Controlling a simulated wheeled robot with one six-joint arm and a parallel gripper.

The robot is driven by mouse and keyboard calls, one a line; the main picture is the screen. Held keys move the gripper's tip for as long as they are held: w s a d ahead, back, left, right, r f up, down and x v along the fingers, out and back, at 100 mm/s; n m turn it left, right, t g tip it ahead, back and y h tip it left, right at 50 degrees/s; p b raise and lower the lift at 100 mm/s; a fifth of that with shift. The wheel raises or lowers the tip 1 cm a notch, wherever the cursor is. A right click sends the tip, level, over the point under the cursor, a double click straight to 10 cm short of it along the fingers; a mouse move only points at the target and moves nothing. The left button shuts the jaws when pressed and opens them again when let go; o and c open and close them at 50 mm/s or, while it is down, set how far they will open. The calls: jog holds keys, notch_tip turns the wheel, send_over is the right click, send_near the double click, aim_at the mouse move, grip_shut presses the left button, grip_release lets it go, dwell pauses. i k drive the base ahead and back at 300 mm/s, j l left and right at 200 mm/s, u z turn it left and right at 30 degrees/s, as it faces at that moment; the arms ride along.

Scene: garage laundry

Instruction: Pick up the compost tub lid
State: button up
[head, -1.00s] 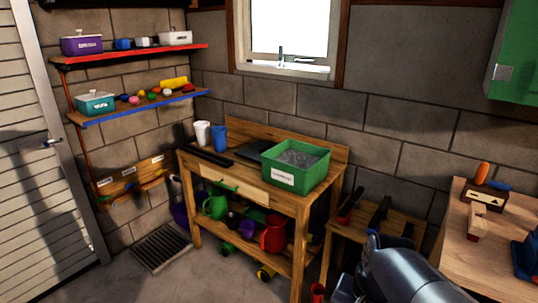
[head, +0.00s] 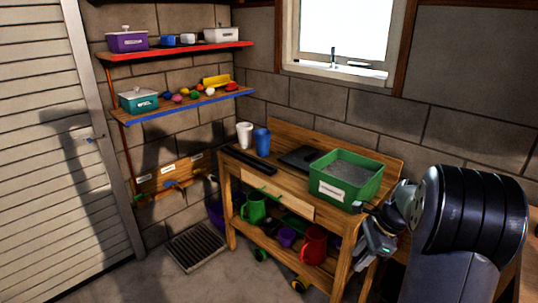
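An open green tub (head: 335,190) with an unreadable white label stands on the wooden bench, filled with grey material. A flat dark plate (head: 299,158) lies on the bench just left of and behind it; I cannot tell whether it is the compost tub lid. Lidded tubs, one teal (head: 138,104) and one purple (head: 127,42), stand on the wall shelves, their labels unreadable. My gripper (head: 372,253) is low at the bench's right end, right of the green tub and apart from the plate. Its fingers are too unclear to tell open from shut.
White and blue cups (head: 262,142) and long dark bars (head: 247,160) occupy the bench's left part. Watering cans, including a green one (head: 254,208), crowd below the bench top. A floor grate (head: 196,246) lies left of the bench.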

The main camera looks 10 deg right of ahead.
aim_at(300, 158)
jog(key=i+j+u, duration=0.45)
jog(key=i, duration=0.3)
jog(key=i+u, duration=0.5)
jog(key=i, duration=0.25)
jog(key=i+l+z, duration=0.15)
jog(key=i+z, duration=0.2)
jog(key=z, duration=0.15)
jog(key=i+z, duration=0.35)
jog(key=z, duration=0.15)
jog(key=i+j+z, duration=0.15)
jog(key=i+z, duration=0.95)
jog(key=z, duration=0.15)
